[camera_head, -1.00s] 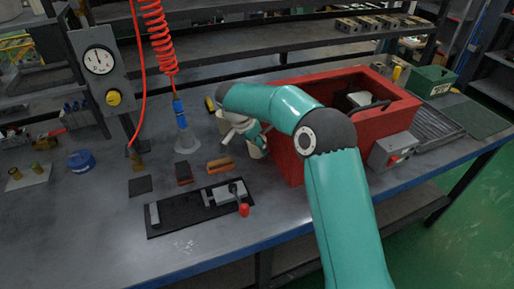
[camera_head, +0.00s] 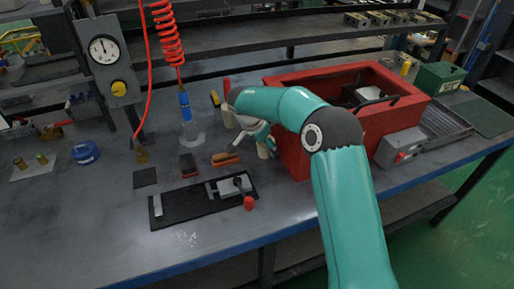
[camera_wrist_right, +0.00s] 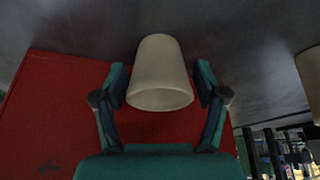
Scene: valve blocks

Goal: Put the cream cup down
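A cream cup (camera_wrist_right: 160,75) sits between the two fingers of my right gripper (camera_wrist_right: 161,83) in the right wrist view. The fingers lie close against its sides, and its wide end faces the camera. In the head view the right gripper (camera_head: 258,134) is partly hidden by its own arm, beside the left wall of the red box. The lower part of the cup (camera_head: 264,151) shows under it. I cannot tell whether the cup touches the bench. A second cream cup (camera_head: 228,118) stands behind and left of the gripper, and shows at the right wrist view's edge (camera_wrist_right: 312,78). My left gripper is out of view.
The red box (camera_head: 300,160) stands close to the right of the held cup. A black plate with a clamp (camera_head: 190,208) lies in front. An orange-brown block (camera_head: 225,159) and a dark red block (camera_head: 188,166) lie to the left. The bench is clear at front left.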

